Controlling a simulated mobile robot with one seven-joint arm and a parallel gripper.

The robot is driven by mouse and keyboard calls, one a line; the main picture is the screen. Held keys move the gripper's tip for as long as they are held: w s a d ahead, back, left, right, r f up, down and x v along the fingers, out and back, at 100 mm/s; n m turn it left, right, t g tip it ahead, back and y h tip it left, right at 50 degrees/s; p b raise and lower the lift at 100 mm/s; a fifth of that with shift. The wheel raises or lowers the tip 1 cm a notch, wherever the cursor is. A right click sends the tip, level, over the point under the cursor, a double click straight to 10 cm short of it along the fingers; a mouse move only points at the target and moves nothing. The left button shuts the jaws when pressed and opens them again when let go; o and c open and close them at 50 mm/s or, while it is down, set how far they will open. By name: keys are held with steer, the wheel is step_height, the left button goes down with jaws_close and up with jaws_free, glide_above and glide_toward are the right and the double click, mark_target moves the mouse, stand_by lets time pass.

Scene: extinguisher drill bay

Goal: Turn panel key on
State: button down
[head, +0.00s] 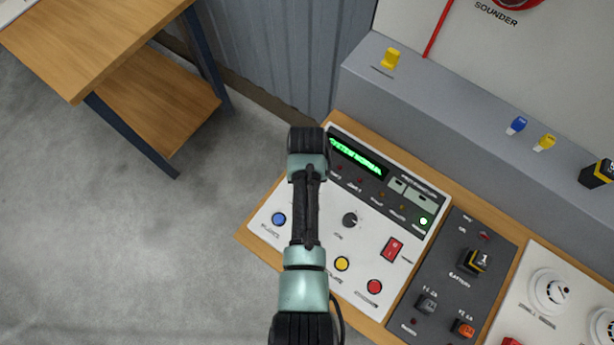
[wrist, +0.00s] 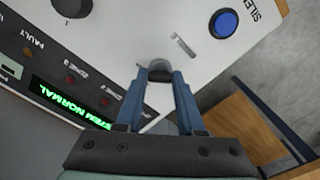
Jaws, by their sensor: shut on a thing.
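The white control panel (head: 375,255) carries a green display (head: 358,158) reading SYSTEM NORMAL. In the wrist view my gripper (wrist: 161,78) has its two blue fingers closed on a small dark part, which appears to be the panel key (wrist: 160,75). A round grey collar (wrist: 157,64) shows just beyond the fingertips, on the panel face. The key's turn position cannot be read. In the head view my arm covers the key and my gripper.
A blue button (wrist: 224,23) and a dark knob (wrist: 72,6) are near my fingers. The panel also has a red rocker switch (head: 392,249), a yellow button (head: 342,263) and a red button (head: 374,286).

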steer(key=shift+r+m, duration=0.1)
steer(key=shift+m, duration=0.5)
steer(key=c, duration=0.5)
jaws_free()
step_height(320, 180, up, 13)
steer(key=shift+f+b, duration=0.1)
steer(key=shift+b, duration=0.75)
